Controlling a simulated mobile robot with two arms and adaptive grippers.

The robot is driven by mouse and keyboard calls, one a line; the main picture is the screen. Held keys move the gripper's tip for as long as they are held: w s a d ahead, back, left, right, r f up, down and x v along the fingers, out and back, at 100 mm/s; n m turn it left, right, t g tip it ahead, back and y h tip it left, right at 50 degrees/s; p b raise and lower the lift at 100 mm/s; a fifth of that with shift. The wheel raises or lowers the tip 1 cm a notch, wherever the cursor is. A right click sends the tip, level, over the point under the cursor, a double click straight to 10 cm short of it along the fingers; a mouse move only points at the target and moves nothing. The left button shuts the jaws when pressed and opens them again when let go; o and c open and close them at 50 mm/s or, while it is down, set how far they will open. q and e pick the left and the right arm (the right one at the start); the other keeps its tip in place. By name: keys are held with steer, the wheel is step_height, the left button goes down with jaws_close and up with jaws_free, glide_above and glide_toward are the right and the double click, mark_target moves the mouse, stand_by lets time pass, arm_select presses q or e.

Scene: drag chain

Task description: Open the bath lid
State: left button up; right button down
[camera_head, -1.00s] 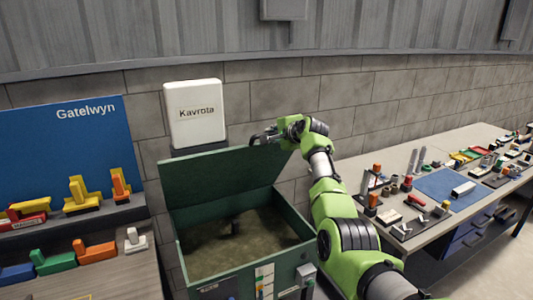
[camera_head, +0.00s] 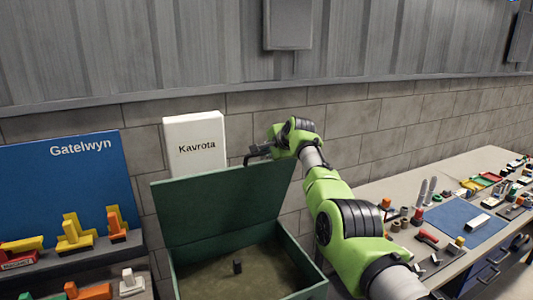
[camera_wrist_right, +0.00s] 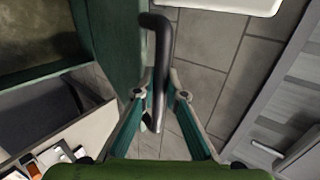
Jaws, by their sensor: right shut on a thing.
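The green bath lid (camera_head: 215,215) stands raised and steeply tilted at the back of the green bath (camera_head: 311,290). The bath is open at the top, with murky brownish liquid (camera_head: 262,270) inside and a small dark object (camera_head: 238,267) in it. My right gripper (camera_head: 257,154) is at the lid's upper right edge, shut on the dark lid handle. In the right wrist view the dark bar handle (camera_wrist_right: 161,60) lies between the two fingers of my right gripper (camera_wrist_right: 159,97), beside the green lid (camera_wrist_right: 110,35). My left gripper is not in view.
A white Kavrota box (camera_head: 195,145) stands close behind the lid, against the block wall. A blue Gatelwyn board (camera_head: 65,185) and colored blocks (camera_head: 75,235) are at left. A workbench (camera_head: 412,245) with many small parts stands at right.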

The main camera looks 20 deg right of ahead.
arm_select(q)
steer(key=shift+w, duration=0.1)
arm_select(e)
steer(key=shift+f, duration=0.15)
steer(key=c, duration=2.1)
jaws_free()
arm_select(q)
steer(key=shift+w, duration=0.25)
arm_select(e)
steer(key=shift+w+a, duration=0.1)
steer(key=shift+w, duration=0.1)
steer(key=shift+s, duration=0.1)
steer(key=shift+s+r, duration=0.4)
steer(key=shift+s, duration=0.1)
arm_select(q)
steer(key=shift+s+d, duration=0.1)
arm_select(e)
steer(key=v, duration=1)
steer(key=shift+s+r, duration=0.1)
steer(key=shift+s, duration=0.15)
